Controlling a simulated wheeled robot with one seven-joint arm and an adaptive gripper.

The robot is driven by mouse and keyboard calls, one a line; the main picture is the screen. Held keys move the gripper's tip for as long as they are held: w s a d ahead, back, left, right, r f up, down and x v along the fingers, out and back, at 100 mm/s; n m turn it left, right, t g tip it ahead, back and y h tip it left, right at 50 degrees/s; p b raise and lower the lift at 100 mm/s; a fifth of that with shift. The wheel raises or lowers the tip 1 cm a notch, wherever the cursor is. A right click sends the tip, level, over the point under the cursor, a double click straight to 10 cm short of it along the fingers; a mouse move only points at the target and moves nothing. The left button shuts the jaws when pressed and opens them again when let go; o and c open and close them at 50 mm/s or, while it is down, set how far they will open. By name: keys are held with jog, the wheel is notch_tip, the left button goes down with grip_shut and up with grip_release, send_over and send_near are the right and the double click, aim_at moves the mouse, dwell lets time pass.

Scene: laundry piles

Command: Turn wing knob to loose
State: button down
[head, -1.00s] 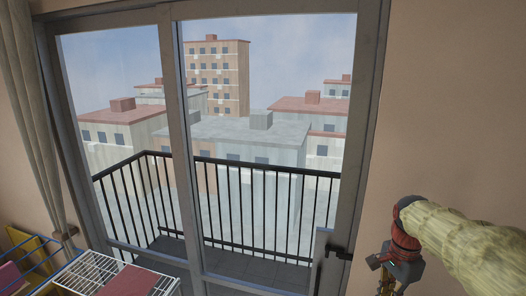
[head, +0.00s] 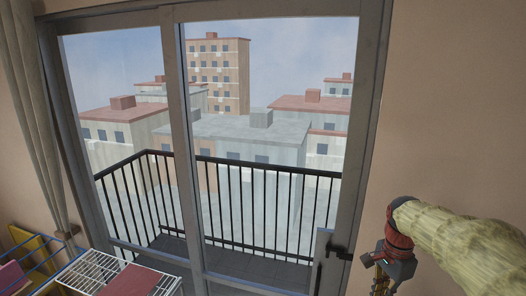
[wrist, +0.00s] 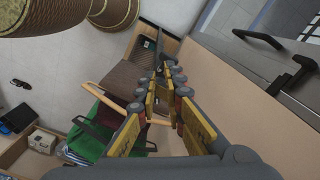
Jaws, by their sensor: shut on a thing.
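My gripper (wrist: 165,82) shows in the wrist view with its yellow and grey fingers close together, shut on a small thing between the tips. I take this to be the wing knob; the fingers hide it almost wholly, so its angle cannot be told. In the head view my gripper (head: 380,284) is at the lower right, in front of the wall to the right of the balcony door, and its tips are cut off by the frame's bottom edge. No wing knob shows clearly in the head view.
The glass door frame (head: 357,150) with a black handle (head: 339,253) stands just left of my arm. A white wire rack (head: 92,272) is at the lower left. The wrist view shows a green thing (wrist: 92,122) and wooden furniture beyond the fingers.

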jog(key=shift+w+r, duration=0.25)
jog(key=shift+w, duration=0.05)
jog(key=shift+r, duration=0.25)
notch_tip(320, 180, up, 5)
jog(key=p, duration=0.4)
jog(key=shift+s, duration=0.1)
